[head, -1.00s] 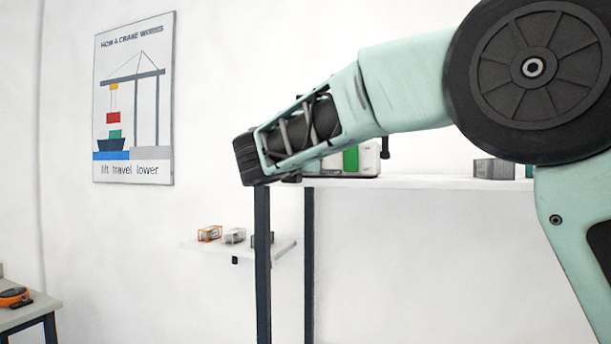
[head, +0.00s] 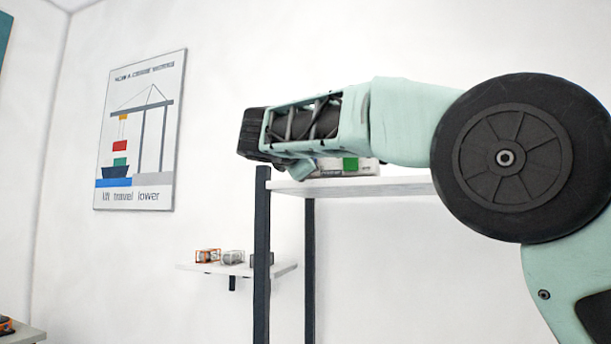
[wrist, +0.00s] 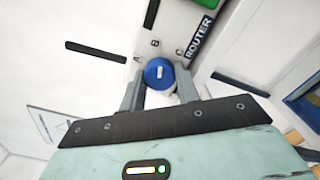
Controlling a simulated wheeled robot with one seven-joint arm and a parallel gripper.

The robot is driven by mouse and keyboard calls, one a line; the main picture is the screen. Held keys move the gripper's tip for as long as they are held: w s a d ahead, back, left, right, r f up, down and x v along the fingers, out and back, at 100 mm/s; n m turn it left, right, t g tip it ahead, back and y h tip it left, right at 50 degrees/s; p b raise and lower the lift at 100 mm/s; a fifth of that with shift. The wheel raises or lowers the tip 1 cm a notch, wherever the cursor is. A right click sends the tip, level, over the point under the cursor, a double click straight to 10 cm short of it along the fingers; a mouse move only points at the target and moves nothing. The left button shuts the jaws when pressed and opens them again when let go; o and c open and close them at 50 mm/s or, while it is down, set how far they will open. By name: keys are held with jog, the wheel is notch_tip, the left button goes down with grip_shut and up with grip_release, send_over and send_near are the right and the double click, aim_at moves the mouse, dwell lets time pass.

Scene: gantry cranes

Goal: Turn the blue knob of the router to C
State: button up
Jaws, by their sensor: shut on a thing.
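The router is a white box (wrist: 178,22) with a dark "ROUTER" label in the wrist view. Its blue knob (wrist: 159,76) has a small pale mark on it, and the letters A, B and C are printed around it. I cannot tell surely which letter the mark points at. My gripper (wrist: 160,88) is shut on the blue knob, one grey finger on each side. In the head view a white box with a green patch (head: 350,165) sits on the shelf, partly behind my arm. My gripper's fingers are hidden there.
The white shelf (head: 390,187) stands on dark posts. A lower small shelf (head: 222,267) holds several small items. A crane poster (head: 141,130) hangs on the wall. A table corner (head: 25,335) shows at the lower left.

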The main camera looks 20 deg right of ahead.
jog(key=shift+m+b, duration=2.85)
jog(key=shift+m, duration=2.05)
jog(key=o, duration=1)
jog(key=shift+c, duration=0.2)
jog(key=shift+a, duration=0.1)
jog(key=b+v, duration=0.4)
jog(key=v, duration=1.3)
jog(key=shift+s, duration=0.15)
